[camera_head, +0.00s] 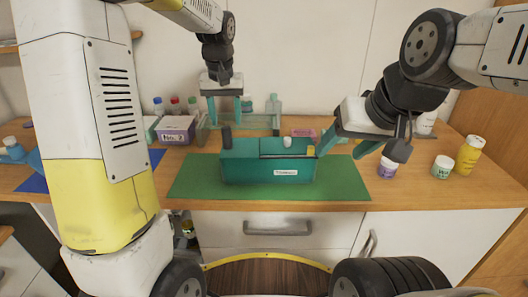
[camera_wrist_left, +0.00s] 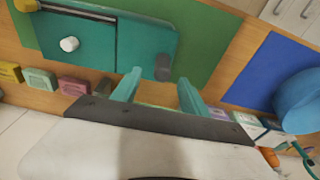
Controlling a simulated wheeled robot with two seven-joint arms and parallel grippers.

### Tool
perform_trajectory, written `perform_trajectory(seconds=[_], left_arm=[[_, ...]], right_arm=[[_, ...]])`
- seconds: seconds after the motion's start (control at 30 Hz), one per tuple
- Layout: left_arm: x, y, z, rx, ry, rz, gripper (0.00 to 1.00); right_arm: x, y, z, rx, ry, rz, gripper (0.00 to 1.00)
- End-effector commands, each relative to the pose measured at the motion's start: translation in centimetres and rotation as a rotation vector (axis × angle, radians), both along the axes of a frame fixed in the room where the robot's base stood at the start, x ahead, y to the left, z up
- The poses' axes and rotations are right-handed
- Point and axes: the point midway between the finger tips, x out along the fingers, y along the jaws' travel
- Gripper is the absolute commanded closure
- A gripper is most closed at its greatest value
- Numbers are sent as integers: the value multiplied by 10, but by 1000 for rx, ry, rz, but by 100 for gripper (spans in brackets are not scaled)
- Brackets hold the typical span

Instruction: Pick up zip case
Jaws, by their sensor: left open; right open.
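I cannot make out with certainty which thing is the zip case. A see-through greenish item (camera_head: 258,122) stands at the back, partly hidden by a teal box (camera_head: 240,172) and my left gripper. My left gripper (camera_head: 224,122) is open and empty, its fingers pointing down above and behind the teal box's left part. In the left wrist view its fingers (camera_wrist_left: 157,82) are apart near the edge of the teal box (camera_wrist_left: 140,52). My right gripper (camera_head: 340,155) is open, close to the box's right end; whether it touches cannot be told.
A lilac box (camera_head: 176,129) stands at back left, a pink box (camera_head: 303,132) behind. Jars and a yellow bottle (camera_head: 468,155) are at right.

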Motion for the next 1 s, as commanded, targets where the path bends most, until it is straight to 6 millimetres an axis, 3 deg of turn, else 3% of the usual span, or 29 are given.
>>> perform_trajectory(seconds=[0.53, 0.87, 1.0], left_arm=[[9, 4, -69, 1, 4, 0, 48], [11, 4, -76, 1, 1, 0, 48], [11, 4, -76, 0, 1, 0, 73]], right_arm=[[0, 0, 0, 0, 0, 0, 39], [0, 0, 0, 0, 0, 0, 39], [0, 0, 0, 0, 0, 0, 39]])
